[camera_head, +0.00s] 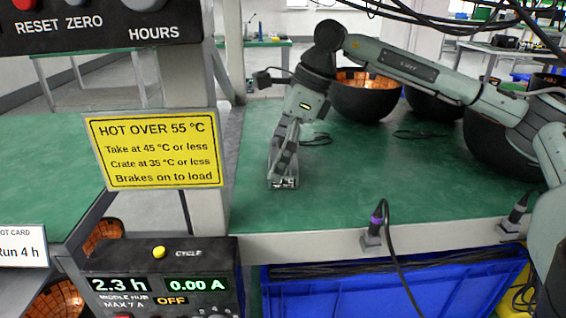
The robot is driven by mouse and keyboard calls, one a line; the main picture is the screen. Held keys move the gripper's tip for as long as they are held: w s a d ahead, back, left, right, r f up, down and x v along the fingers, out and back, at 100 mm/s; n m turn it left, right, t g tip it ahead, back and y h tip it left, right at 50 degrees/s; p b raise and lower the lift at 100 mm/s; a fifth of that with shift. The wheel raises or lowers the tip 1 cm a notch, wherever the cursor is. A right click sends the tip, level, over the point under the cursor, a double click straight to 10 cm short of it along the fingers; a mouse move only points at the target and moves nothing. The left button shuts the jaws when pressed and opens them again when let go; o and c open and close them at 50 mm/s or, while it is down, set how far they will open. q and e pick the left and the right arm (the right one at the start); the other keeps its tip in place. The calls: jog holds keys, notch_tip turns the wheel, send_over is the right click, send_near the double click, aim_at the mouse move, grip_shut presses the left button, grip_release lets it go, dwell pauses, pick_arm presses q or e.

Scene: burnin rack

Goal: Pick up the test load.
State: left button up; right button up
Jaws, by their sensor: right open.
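My right gripper (283,172) comes in from the right and points down over the green bench top (350,195), near its left side. It is open, with its fingertips low over the green surface. A small grey metallic shape shows at the fingertips; I cannot tell whether it is part of the fingers or a separate thing. I cannot make out a test load for certain. My left gripper is out of view.
Black bowls with copper insides (367,95) stand at the back right. A yellow warning sign (153,150) and a control box (160,275) stand at left. A cabled plug (372,240) is at the front edge, above a blue crate (385,292).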

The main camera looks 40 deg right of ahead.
jog(key=shift+r, duration=0.1)
jog(key=c, duration=1)
